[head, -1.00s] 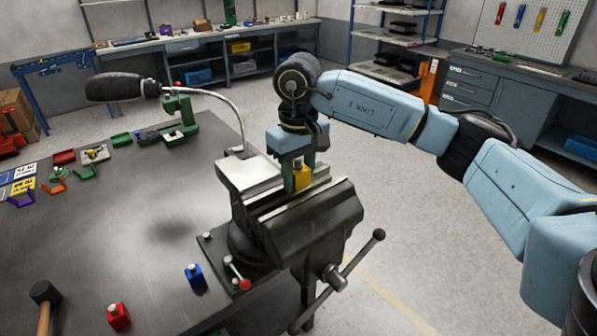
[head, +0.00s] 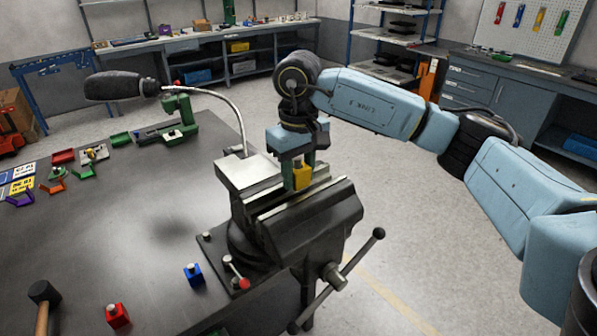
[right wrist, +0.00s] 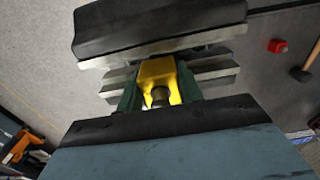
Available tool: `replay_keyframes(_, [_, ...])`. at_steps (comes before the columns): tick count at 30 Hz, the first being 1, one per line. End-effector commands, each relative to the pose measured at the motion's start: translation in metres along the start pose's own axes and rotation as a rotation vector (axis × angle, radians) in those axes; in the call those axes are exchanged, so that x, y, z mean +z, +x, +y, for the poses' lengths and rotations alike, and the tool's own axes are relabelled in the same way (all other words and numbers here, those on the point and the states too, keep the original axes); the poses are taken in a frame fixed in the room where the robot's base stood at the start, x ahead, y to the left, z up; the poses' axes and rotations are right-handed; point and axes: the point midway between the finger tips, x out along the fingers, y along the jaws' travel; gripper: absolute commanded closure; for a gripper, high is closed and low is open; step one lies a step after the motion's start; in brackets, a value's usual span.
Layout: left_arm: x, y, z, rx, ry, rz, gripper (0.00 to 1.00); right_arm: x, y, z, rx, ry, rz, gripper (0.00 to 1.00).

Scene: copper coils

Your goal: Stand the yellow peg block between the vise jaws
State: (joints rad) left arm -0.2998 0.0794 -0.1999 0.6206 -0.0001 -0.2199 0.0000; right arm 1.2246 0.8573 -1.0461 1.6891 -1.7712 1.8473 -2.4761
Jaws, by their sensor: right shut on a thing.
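The yellow peg block (head: 302,174) is upright at the vise (head: 300,215), at the gap between its jaws. Its lower part is hidden by the near jaw. My right gripper (head: 295,178) points down from above and is shut on the block, with green fingers on its sides. In the right wrist view the yellow block (right wrist: 158,72) with its metal peg sits between the green fingers, and the pale vise jaws show behind it. Whether the block touches the jaws or the vise bottom I cannot tell. My left gripper is not in view.
A blue peg block (head: 194,273) and a red peg block (head: 118,316) stand on the bench (head: 110,235). A hammer (head: 43,300) lies at lower left. The vise handle (head: 345,275) sticks out over the floor. A lamp (head: 125,87) stands at the back.

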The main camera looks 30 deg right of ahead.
Motion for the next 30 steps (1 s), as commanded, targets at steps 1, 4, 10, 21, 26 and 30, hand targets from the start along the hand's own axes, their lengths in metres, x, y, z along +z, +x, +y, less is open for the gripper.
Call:
replay_keyframes(1, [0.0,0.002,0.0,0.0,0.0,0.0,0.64,0.0,0.0,0.0,0.0,0.001,0.001,0.84])
replay_keyframes(4, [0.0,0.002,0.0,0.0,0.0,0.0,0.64,0.0,0.0,0.0,0.0,0.001,0.001,0.84])
replay_keyframes(10, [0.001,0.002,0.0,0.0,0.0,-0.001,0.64,0.0,0.0,0.0,0.0,0.001,0.001,0.84])
replay_keyframes(21, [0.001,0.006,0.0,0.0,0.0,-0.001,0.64,0.0,0.005,0.0,0.0,0.001,0.0,0.84])
replay_keyframes(26, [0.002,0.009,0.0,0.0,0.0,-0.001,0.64,0.0,0.009,0.0,0.0,0.001,0.0,0.84])
replay_keyframes(30, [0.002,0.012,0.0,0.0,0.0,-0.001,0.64,0.0,0.012,0.0,0.0,0.001,0.0,0.84])
